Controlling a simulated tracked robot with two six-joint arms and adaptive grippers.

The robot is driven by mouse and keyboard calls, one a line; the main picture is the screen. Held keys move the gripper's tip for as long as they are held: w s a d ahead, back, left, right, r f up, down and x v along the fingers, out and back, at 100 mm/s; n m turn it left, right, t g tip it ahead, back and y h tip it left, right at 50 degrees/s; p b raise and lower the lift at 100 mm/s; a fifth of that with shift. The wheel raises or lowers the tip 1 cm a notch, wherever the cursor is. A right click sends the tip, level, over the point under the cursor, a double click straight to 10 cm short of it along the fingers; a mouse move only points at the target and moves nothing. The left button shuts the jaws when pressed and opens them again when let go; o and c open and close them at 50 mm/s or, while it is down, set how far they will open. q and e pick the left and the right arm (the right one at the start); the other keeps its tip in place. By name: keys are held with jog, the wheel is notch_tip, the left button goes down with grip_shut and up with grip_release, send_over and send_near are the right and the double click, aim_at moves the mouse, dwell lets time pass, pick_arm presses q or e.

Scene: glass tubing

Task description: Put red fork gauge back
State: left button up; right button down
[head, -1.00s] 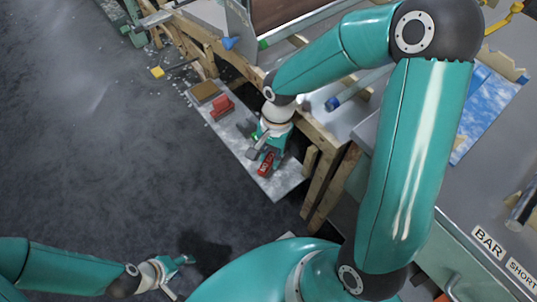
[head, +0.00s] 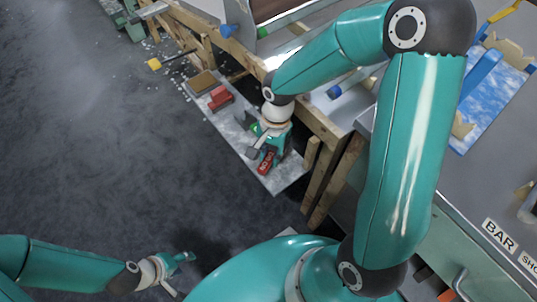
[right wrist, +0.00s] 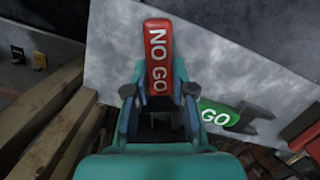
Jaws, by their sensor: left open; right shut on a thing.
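The red fork gauge (right wrist: 158,55) is marked NO GO and points up in the right wrist view. It also shows in the head view (head: 266,162) over the low grey shelf. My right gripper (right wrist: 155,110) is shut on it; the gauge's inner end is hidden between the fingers. In the head view my right gripper (head: 270,146) is above the near part of the shelf. I cannot tell whether the gauge touches the shelf. A green GO gauge (right wrist: 218,116) lies on the shelf, right of my right gripper. My left gripper (head: 185,265) is open and empty over the dark floor.
The low grey shelf (head: 288,180) also holds a red block (head: 220,98) and a brown block (head: 202,83) farther along. Wooden bench legs (head: 330,180) stand close beside it. A grey bench (head: 500,190) fills the right side. The floor at left is open.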

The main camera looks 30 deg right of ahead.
jog(key=shift+s+f+b, duration=0.1)
jog(key=shift+f+b, duration=0.3)
jog(key=shift+f, duration=0.05)
jog(key=shift+s+a+f+b, duration=0.1)
jog(key=shift+s+f+b, duration=0.05)
jog(key=shift+f+b, duration=0.2)
jog(key=shift+s+f+b, duration=0.15)
jog(key=shift+f+b, duration=0.1)
jog(key=shift+b, duration=0.05)
jog(key=c, duration=1.2)
grip_release()
jog(key=o, duration=0.3)
jog(key=shift+w+f, duration=0.25)
jog(key=shift+w, duration=0.05)
jog(key=shift+r, duration=0.2)
jog(key=shift+r, duration=0.2)
